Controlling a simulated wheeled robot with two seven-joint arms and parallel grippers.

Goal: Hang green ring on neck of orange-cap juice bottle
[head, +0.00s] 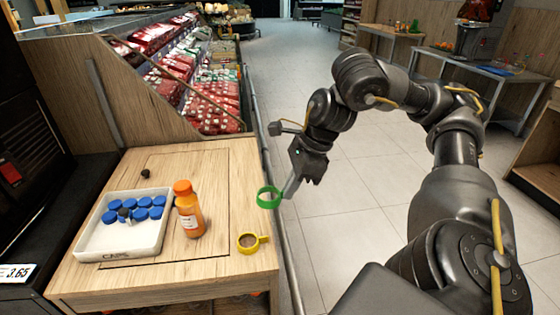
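The orange-cap juice bottle (189,212) stands upright on the wooden table, beside the right side of a white tray. Its orange cap is on top and a white label shows on its side. My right gripper (288,190) is shut on the green ring (268,198) at the ring's right side. The green ring is in the air near the table's right edge, to the right of the bottle and apart from it. The tab of the ring is hidden by the fingers. My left gripper is not in view.
The white tray (95,246) holds several blue-capped items. A yellow ring (249,242) with a tab lies on the table (200,272) at the front right. A small dark round object (146,174) is behind the tray. A refrigerated display (200,90) stands behind the table.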

